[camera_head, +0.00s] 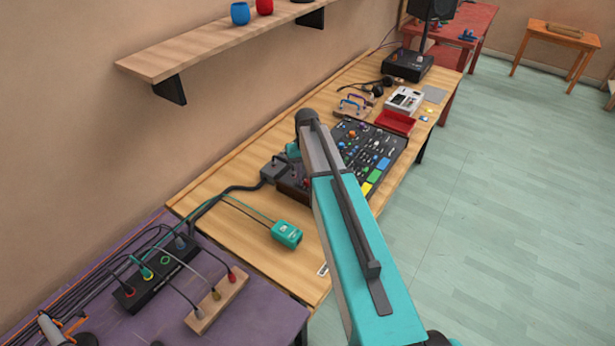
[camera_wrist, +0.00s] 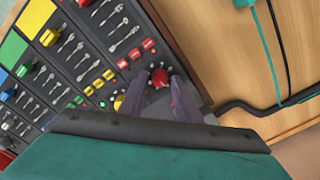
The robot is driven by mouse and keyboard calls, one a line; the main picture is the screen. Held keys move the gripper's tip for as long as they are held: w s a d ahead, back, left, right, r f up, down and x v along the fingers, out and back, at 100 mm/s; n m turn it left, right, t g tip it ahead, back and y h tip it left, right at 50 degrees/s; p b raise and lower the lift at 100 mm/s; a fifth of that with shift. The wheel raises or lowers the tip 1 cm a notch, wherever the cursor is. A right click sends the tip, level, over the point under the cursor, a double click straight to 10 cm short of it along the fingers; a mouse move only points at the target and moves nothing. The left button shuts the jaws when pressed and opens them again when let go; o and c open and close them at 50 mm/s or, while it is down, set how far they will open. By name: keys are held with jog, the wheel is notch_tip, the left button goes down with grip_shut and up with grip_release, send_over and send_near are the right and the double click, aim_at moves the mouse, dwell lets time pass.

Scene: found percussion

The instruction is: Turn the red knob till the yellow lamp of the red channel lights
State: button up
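The red knob (camera_wrist: 159,77) sits at the near end of the dark control panel (camera_wrist: 165,40) in the wrist view. My gripper (camera_wrist: 160,80) reaches down over it, with one finger on each side. The fingers stand apart, with small gaps seeming to show beside the knob; I cannot tell whether they touch it. A yellow round part (camera_wrist: 118,102) lies left of the left finger, partly hidden. A small green light (camera_wrist: 102,104) glows beside it. I cannot make out a lit yellow lamp. In the head view my arm hides the gripper and part of the panel (camera_head: 373,143).
More red caps (camera_wrist: 123,63) and switches crowd the panel near the fingers. A thick black cable (camera_wrist: 240,107) meets the panel's end. A teal box (camera_head: 287,234) lies on the wooden table (camera_head: 245,255). A shelf (camera_head: 190,45) hangs on the wall above.

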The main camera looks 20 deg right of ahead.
grip_shut()
jog(key=shift+d, duration=0.1)
jog(key=shift+m+b, duration=0.3)
jog(key=shift+f+m+b, duration=0.1)
jog(key=shift+m+b, duration=0.45)
jog(key=shift+m, duration=0.25)
jog(key=shift+m+b, duration=0.8)
jog(key=shift+m, duration=1)
jog(key=shift+a, duration=0.2)
jog(key=shift+o, duration=1.6)
grip_release()
